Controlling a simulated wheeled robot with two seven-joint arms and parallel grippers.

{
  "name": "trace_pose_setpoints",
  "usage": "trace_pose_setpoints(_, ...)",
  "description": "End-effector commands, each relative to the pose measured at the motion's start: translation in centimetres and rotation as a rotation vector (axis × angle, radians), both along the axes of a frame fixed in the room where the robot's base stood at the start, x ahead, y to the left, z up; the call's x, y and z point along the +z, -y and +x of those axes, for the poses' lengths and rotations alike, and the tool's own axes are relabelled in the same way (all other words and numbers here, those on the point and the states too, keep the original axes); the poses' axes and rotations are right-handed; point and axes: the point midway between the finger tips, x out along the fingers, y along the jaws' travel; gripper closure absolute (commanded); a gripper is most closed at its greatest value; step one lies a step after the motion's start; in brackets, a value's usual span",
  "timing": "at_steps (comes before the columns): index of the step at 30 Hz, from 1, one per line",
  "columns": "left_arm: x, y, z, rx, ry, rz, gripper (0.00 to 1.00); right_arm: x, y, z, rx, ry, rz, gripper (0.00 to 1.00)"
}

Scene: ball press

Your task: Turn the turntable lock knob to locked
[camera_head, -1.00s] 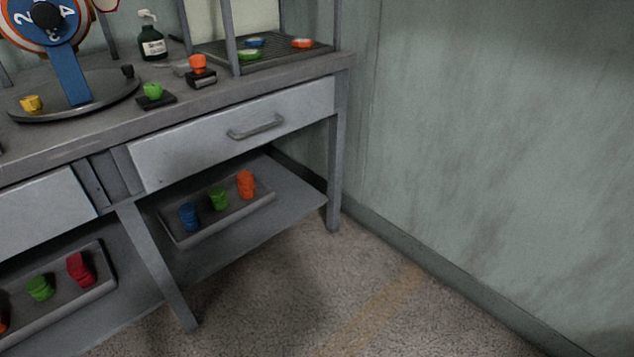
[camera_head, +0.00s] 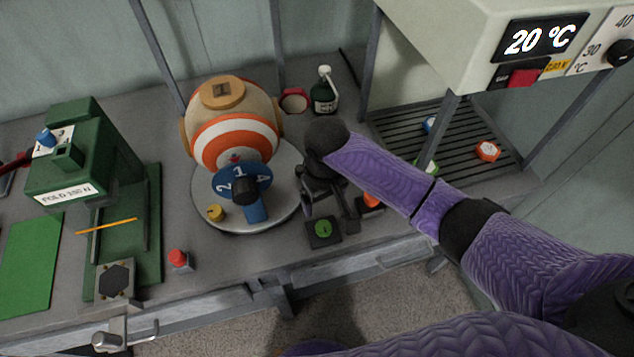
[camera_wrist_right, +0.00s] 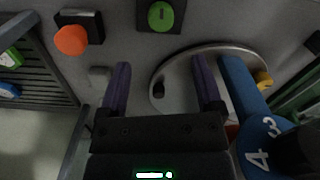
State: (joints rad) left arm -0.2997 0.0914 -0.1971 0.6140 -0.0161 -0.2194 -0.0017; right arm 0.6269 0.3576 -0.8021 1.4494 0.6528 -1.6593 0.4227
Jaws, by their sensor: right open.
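The round grey turntable (camera_head: 205,190) carries a striped orange-and-white ball (camera_head: 237,135) and a blue numbered dial on a blue post (camera_head: 256,209). I cannot tell which knob is the lock. My right gripper (camera_head: 330,215) is open and empty, its fingers (camera_wrist_right: 160,62) pointing toward the green knob, apart from it. My left gripper is out of view.
An orange knob (camera_wrist_right: 71,39) on a black base is beside the green one. A green press (camera_head: 75,170) stands at left, with a red button (camera_head: 178,259) near the bench front. A dark bottle (camera_head: 324,93) is behind. A slatted rack (camera_head: 460,140) lies at right under a temperature unit (camera_head: 500,40).

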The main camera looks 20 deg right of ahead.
Motion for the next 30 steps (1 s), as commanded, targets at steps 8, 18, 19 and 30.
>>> trace_pose_setpoints(8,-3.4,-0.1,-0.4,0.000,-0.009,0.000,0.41,-6.8,0.0,-0.1,0.000,-0.005,-0.001,0.16)
trace_pose_setpoints(18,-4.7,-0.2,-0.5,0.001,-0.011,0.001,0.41,-10.0,0.0,-0.1,0.000,0.000,0.000,0.16)
trace_pose_setpoints(19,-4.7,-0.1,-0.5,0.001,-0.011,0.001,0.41,-10.0,0.0,-0.1,0.000,0.000,0.000,0.16)
trace_pose_setpoints(30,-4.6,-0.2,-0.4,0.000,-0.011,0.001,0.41,-9.9,0.0,-0.1,0.000,0.001,0.000,0.65)
